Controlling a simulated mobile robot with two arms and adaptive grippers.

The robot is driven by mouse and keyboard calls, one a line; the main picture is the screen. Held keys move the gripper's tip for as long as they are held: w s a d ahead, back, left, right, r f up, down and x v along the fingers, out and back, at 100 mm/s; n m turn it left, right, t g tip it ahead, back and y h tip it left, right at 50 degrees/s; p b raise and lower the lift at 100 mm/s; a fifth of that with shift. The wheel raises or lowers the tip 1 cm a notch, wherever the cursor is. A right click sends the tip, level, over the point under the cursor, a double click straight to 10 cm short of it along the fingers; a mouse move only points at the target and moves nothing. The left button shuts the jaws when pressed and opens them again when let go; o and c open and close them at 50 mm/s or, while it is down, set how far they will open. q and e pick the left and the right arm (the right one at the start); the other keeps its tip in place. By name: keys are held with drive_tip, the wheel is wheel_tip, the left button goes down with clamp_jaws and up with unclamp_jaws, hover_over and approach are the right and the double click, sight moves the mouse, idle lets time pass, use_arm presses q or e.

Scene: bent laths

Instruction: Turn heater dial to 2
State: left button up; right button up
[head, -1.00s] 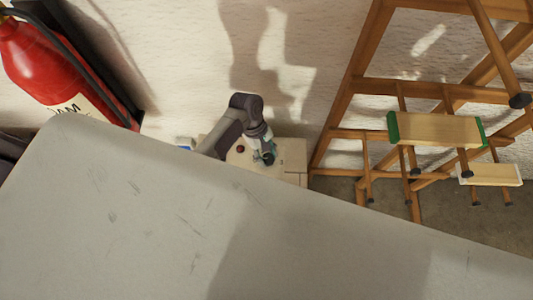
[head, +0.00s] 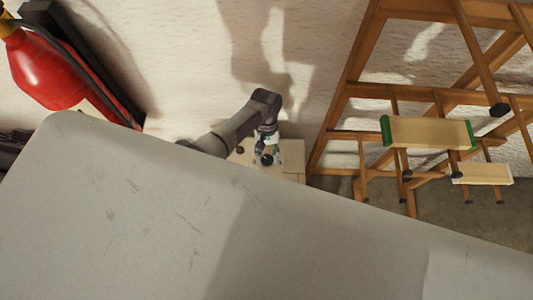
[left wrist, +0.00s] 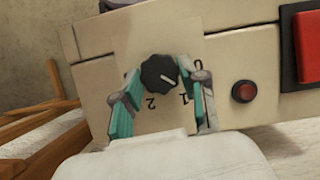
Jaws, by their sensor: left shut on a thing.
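The heater is a cream box (head: 291,158), seen beyond the grey surface in the head view. Its black round dial (left wrist: 158,72) shows in the left wrist view with the marks 0, 1 and 2 around it. The dial's white pointer line aims to the lower right, between the 0 and the 1. My left gripper (left wrist: 160,108) has a teal finger on each side of the dial and is shut on it. In the head view my left gripper (head: 266,155) is at the heater, fingers at the dial. My right gripper is not in view.
A large grey scratched surface (head: 130,210) fills the foreground and hides part of my left arm. A red fire extinguisher (head: 42,72) is at upper left. A wooden ladder (head: 350,90) leans at right. On the heater are a red lamp (left wrist: 244,91) and a red switch (left wrist: 308,45).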

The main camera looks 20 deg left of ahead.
use_arm(q)
drive_tip(key=m+y, duration=0.1)
drive_tip(key=m, duration=0.3)
drive_tip(key=shift+w+d+m+y+p, duration=0.1)
drive_tip(key=shift+d+m+y+p, duration=0.1)
drive_tip(key=shift+m+y+p, duration=0.15)
drive_tip(key=m+y, duration=0.1)
drive_tip(key=m, duration=0.2)
drive_tip(key=shift+d+m+y+p, duration=0.1)
drive_tip(key=shift+m+y+p, duration=0.15)
drive_tip(key=shift+m+p, duration=0.1)
drive_tip(key=m+t+y+p, duration=0.1)
drive_tip(key=m, duration=0.3)
drive_tip(key=shift+d+r, duration=0.1)
drive_tip(key=shift+d, duration=0.05)
drive_tip(key=shift+s+m+t+y+p, duration=0.2)
drive_tip(key=shift+m+t+y+p, duration=0.3)
drive_tip(key=shift+m, duration=1.1)
drive_tip(key=o, duration=1.1)
drive_tip(key=shift+o, duration=0.2)
drive_tip(key=shift+d, duration=0.1)
